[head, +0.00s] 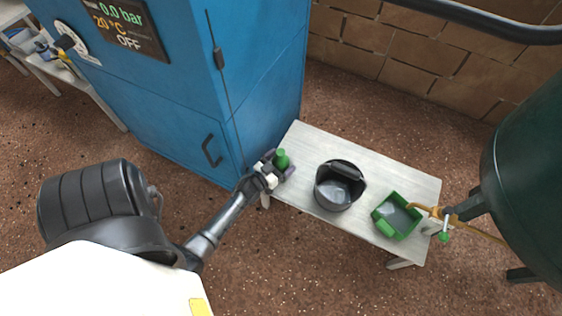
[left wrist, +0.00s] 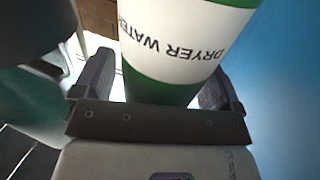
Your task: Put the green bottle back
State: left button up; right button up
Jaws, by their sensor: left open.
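The green bottle (head: 282,158) stands at the left end of the white bench, close to the blue cabinet. In the left wrist view the bottle (left wrist: 160,88) is large, with a white label reading "DRYER WATER". My left gripper (head: 277,170) is at the bottle, and its two fingers (left wrist: 158,88) lie on either side of it. The gripper is open around the bottle. The bottle's lower part is hidden by the gripper in the head view. My right gripper is in neither view.
The white bench (head: 389,163) also carries a dark grey bucket (head: 338,187) and a green bin (head: 397,216). The blue cabinet (head: 170,90) stands just left of the bench. A dark green tank (head: 535,180) stands at the right, and a brick wall (head: 380,50) behind.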

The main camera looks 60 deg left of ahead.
pick_arm(q)
jog(key=shift+s+r, duration=0.1)
jog(key=shift+r, duration=0.15)
jog(key=p+v, duration=0.5)
jog(key=v, duration=0.6)
jog(key=w+r+g+y, duration=0.1)
jog(key=w+r+g, duration=0.2)
jog(key=w+r, duration=0.1)
jog(key=s+d+r+m+g+h, duration=0.2)
jog(key=s+d+r+g+h, duration=0.1)
jog(key=d, duration=0.6)
jog(key=s+d+r+m+g+h, duration=0.3)
jog(key=s+d+r+g, duration=0.3)
jog(key=d, duration=0.4)
jog(key=shift+s+r+g, duration=0.3)
jog(key=shift+r+g, duration=0.15)
jog(key=shift+g, duration=0.35)
jog(key=shift+r, duration=0.15)
